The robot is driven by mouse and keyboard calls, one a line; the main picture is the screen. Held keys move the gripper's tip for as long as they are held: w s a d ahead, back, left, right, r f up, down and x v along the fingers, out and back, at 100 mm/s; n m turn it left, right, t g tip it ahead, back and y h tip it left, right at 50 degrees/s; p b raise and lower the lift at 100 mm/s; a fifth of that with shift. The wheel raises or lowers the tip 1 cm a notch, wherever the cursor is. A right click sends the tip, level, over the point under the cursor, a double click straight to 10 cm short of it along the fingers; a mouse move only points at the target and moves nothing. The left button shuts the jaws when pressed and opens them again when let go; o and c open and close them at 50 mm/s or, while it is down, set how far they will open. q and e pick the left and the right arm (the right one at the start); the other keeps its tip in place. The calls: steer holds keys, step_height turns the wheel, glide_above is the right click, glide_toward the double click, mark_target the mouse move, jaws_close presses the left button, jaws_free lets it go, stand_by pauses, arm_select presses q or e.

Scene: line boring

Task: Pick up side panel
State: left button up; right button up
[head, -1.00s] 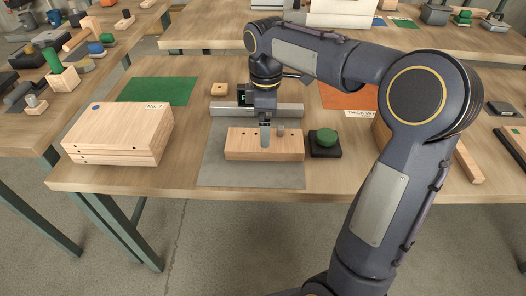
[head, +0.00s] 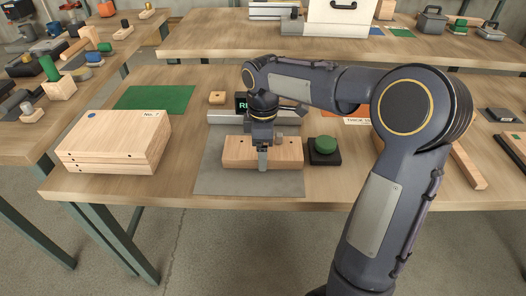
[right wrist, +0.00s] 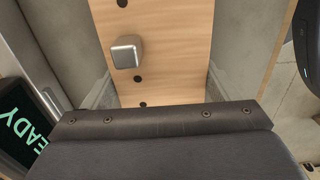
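A light wooden panel (head: 236,152) with dark holes lies on a grey mat on the middle table. The right wrist view looks along the panel (right wrist: 165,60), with a small grey metal block (right wrist: 126,51) on its face. My right gripper (head: 262,158) is down at the panel, with one finger showing in front of its near face. Whether the fingers press on the wood cannot be told. A stack of wooden panels (head: 110,150) labelled "No. 7" stands to the left. My left gripper is out of view.
A green button on a black base (head: 325,148) stands just right of the panel. A metal bar (head: 222,117) and a dark display (head: 241,102) are behind it. The grey mat (head: 225,184) is bare in front. A green mat (head: 155,99) lies behind the stack.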

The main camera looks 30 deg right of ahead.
steer(key=c, duration=0.4)
steer(key=shift+o, duration=0.2)
steer(key=shift+r, duration=0.1)
steer(key=shift+r, duration=0.55)
steer(key=shift+r+p, duration=0.5)
steer(key=shift+r, duration=0.45)
steer(key=s+r, duration=0.1)
steer(key=s+a+r, duration=0.1)
steer(key=r, duration=0.1)
steer(key=s+a+r+p, duration=0.1)
steer(key=r, duration=0.1)
steer(key=shift+s+r, duration=0.2)
steer(key=shift+s, duration=0.15)
steer(key=s+a+r, duration=0.4)
steer(key=s, duration=0.4)
steer(key=shift+s+a+r+p, duration=0.15)
steer(key=shift+s+r+p, duration=0.15)
steer(key=shift+p, duration=0.15)
